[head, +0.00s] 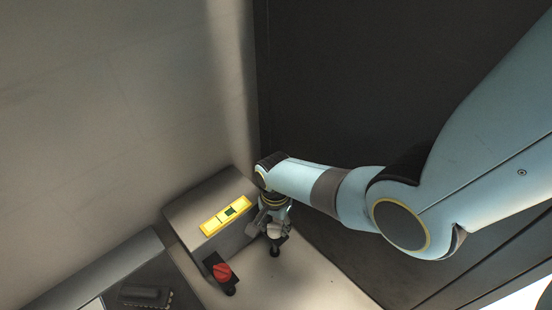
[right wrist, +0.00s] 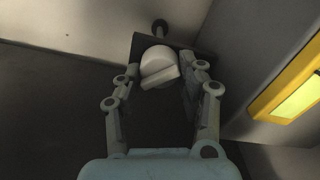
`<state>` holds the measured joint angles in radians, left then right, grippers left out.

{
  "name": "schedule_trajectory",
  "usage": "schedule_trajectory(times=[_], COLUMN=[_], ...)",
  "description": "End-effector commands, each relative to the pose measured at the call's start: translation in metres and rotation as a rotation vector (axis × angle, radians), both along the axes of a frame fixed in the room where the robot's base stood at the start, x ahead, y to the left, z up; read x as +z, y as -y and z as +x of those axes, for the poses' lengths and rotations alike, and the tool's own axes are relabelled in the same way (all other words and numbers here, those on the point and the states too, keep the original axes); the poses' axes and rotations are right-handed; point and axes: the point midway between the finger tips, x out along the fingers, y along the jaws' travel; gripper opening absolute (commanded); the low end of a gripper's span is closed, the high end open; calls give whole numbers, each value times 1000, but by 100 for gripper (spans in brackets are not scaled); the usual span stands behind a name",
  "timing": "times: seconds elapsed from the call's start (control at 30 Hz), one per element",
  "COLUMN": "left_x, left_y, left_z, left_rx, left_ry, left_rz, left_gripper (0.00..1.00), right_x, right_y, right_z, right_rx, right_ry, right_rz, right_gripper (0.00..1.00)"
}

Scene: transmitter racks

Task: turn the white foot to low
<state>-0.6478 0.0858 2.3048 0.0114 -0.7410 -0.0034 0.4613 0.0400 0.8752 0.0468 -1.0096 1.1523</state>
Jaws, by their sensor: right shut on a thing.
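The white foot (right wrist: 157,62) is a rounded white knob with a raised bar across it, on a dark square plate (right wrist: 178,48) in the right wrist view. In the head view the white foot (head: 275,231) shows small, partly covered by my right gripper (head: 268,218). My right gripper (right wrist: 164,72) is shut on the white foot, with one finger at each side of it. The "low" marking cannot be made out. My left gripper is not in view.
A grey box with a yellow-framed panel (head: 225,215) stands beside my right gripper; the yellow frame also shows in the right wrist view (right wrist: 285,90). A red knob (head: 222,272) sits nearer on a dark plate. A dark wall (head: 350,80) rises behind my right arm.

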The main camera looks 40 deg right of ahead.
Motion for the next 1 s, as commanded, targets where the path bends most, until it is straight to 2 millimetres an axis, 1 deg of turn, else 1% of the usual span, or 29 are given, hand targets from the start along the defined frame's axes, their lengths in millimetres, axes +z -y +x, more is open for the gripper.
schedule_trajectory(times=[0.03,0.3,1.0], left_x=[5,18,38], left_y=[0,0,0], left_z=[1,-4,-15], left_rx=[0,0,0], left_ry=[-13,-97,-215], left_rz=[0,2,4], left_gripper=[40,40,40], right_x=[2,1,0], right_y=[0,-1,-3], right_z=[0,1,2], right_rx=[42,299,963], right_ry=[0,0,-1], right_rz=[1,1,1], right_gripper=[7,7,7])
